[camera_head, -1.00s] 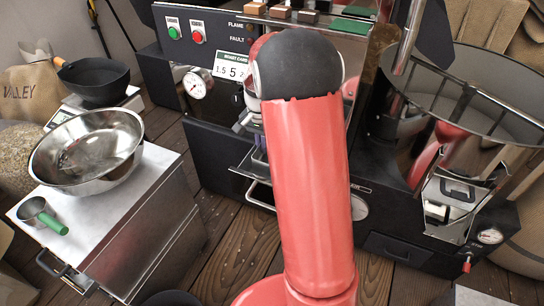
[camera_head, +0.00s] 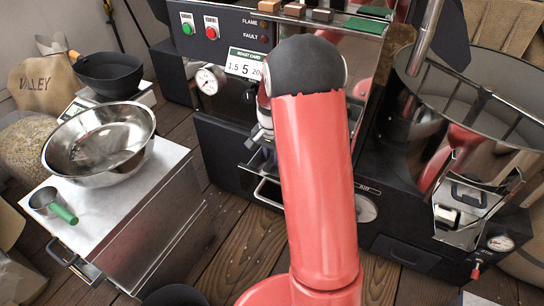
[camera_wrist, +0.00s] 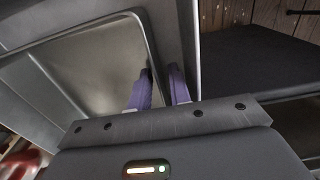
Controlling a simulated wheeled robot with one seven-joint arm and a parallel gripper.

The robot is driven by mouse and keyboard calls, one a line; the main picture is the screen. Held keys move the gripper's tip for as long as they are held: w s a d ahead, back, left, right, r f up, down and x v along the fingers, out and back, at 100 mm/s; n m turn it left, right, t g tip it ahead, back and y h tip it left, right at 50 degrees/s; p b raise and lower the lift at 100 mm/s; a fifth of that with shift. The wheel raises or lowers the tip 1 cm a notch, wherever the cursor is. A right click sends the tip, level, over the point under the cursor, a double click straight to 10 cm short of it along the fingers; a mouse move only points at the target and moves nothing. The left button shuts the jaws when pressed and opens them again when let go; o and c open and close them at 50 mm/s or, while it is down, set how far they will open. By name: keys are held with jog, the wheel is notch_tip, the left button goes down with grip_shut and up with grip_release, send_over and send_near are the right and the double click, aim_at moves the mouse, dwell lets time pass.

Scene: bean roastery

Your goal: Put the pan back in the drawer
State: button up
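A shallow grey metal pan (camera_wrist: 95,65) with a raised, rounded rim fills the upper left of the wrist view. My gripper (camera_wrist: 160,85) has its purple fingers close together, one on each side of the pan's rim, and looks shut on it; the contact is partly hidden. In the head view my red arm hides the gripper and most of the pan. A drawer with a wire handle (camera_head: 265,194) shows low on the black roaster front, left of my arm. How far it stands open is hard to tell.
The black roaster (camera_head: 225,150) stands in front, with a round cooling tray (camera_head: 480,100) at right. At left, a metal cabinet (camera_head: 150,215) carries a steel bowl (camera_head: 100,145) and a green-handled scoop (camera_head: 52,205). A black bowl (camera_head: 108,75) sits behind. Wooden floor shows between cabinet and roaster.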

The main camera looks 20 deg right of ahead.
jog(key=shift+o, duration=0.2)
notch_tip(320, 180, up, 12)
jog(key=s+a+r+n+t, duration=0.2)
jog(key=s+a+r+n, duration=0.2)
jog(key=s+a+r, duration=0.45)
jog(key=s+a+n+t, duration=0.1)
jog(key=s+n, duration=0.2)
jog(key=s, duration=0.5)
jog(key=s+a+r+n+t, duration=0.1)
jog(key=s+a+n+t, duration=0.1)
jog(key=s, duration=0.7)
jog(key=shift+a+n+t+p, duration=0.3)
jog(key=shift+n+p, duration=0.05)
jog(key=shift+n, duration=0.35)
jog(key=shift+r, duration=0.15)
